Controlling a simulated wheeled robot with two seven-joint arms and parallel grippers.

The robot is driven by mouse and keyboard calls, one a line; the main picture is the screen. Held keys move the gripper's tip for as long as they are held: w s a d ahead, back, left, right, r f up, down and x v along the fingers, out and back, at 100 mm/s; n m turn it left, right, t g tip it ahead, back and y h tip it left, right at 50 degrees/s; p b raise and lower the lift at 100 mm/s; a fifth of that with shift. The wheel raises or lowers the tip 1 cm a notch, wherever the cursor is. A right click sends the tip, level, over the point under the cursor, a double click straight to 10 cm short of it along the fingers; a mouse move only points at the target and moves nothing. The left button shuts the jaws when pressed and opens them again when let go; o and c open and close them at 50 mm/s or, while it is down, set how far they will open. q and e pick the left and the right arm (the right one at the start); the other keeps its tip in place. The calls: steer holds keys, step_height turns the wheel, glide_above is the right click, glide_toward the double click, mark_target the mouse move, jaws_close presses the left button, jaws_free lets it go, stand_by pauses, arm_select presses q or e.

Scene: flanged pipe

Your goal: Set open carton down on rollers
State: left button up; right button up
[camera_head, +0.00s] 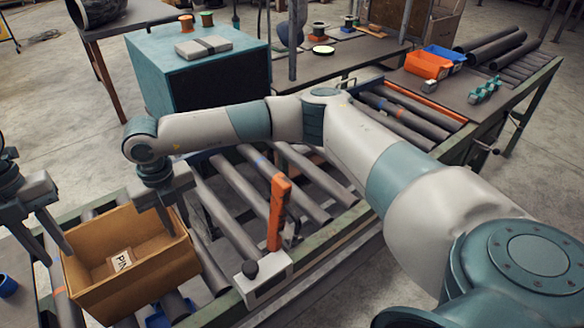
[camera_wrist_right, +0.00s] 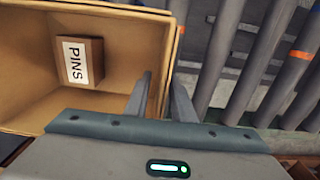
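The open carton (camera_head: 152,281), brown with a small box marked PINS (camera_head: 121,261) inside, is at the lower left, over the rollers. Whether its base touches them I cannot tell. My right gripper (camera_head: 173,222) is at its far right wall. In the right wrist view its fingers (camera_wrist_right: 162,84) close around that wall, one inside and one outside; the PINS box (camera_wrist_right: 79,62) lies in the carton (camera_wrist_right: 125,30). My left gripper (camera_head: 59,258) is at the carton's left wall, its fingers visibly apart, apparently either side of the rim.
Grey rollers (camera_head: 232,217) run right of the carton, bare, inside a green rail (camera_head: 347,226). An orange post (camera_head: 278,212) and a white box (camera_head: 263,279) stand on the near rail. A blue thing (camera_head: 158,318) is below the carton. A teal cabinet (camera_head: 160,75) stands behind.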

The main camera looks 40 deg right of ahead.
step_height(320, 180, up, 12)
stand_by(0.9)
stand_by(0.5)
